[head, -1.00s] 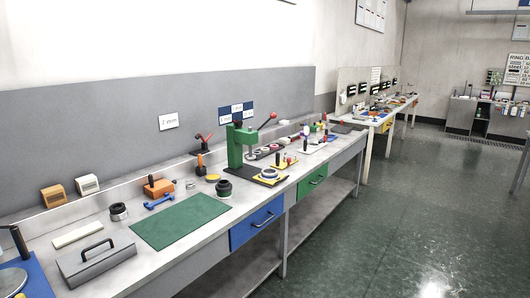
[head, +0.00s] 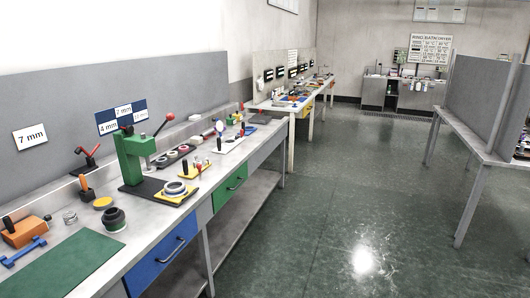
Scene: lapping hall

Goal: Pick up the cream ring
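I cannot single out a cream ring for sure. A pale ring-shaped piece (head: 175,187) lies on a yellow mat (head: 190,194) at the front of the long bench, beside the green press; at this size I cannot tell whether it is cream. Small pale round parts sit farther along the bench, too small to make out. Neither of my grippers is in view.
The long bench runs along the left wall with a green press (head: 135,158), a dark stacked round part (head: 113,219), a green mat (head: 72,264) and blue (head: 163,262) and green (head: 231,188) drawers. A partitioned table (head: 468,138) stands at right. The floor between is clear.

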